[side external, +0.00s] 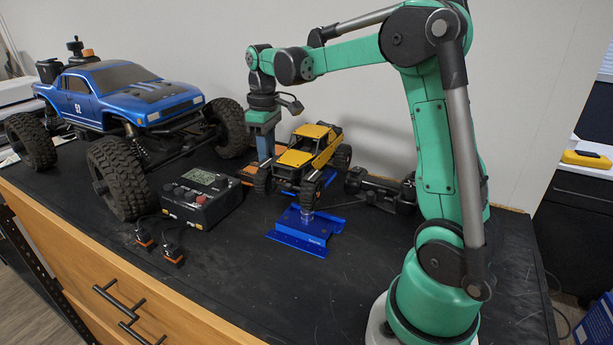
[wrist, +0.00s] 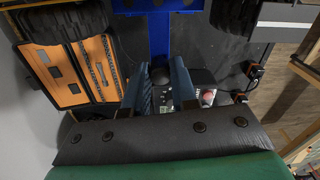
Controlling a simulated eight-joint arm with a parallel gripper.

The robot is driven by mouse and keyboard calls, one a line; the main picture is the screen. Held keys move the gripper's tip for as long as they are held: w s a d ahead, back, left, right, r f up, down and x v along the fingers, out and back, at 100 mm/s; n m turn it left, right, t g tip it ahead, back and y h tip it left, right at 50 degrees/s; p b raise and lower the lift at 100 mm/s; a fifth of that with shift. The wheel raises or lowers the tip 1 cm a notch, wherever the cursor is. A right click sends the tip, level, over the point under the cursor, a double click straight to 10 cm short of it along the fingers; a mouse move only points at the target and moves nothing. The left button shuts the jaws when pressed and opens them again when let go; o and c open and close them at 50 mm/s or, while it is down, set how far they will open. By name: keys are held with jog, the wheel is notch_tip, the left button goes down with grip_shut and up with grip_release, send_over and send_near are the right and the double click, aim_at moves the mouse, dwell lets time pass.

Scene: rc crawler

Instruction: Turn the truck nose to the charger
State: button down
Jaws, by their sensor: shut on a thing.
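The yellow truck (side external: 310,148) sits raised on a blue metal stand (side external: 300,238). It is angled, and its nose seems to point to the lower left in the side view. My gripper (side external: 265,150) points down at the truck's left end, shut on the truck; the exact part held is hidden. In the wrist view the gripper (wrist: 163,75) fingers are close together below the blue stand (wrist: 158,35).
A large blue truck (side external: 125,90) stands at the left. Two small connectors (side external: 160,247) lie before the charger. An orange case (wrist: 62,75) is close beside the gripper. Dark gear (side external: 370,187) lies right of the stand. The front of the black bench top (side external: 300,300) is clear.

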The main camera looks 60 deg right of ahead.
jog(key=shift+d, duration=0.1)
dwell(0.3)
jog(key=shift+s+d+m, duration=0.2)
jog(key=shift+d+m, duration=0.5)
jog(key=shift+m, duration=0.3)
jog(key=shift+s+d+m, duration=0.2)
jog(key=shift+d+m, duration=0.45)
jog(key=shift+m, duration=0.35)
jog(key=shift+s+d+m, duration=0.2)
jog(key=shift+d+m, duration=0.5)
jog(key=shift+m, duration=0.3)
jog(key=c, duration=0.7)
grip_release()
jog(key=shift+r, duration=0.1)
jog(key=shift+r, duration=2.75)
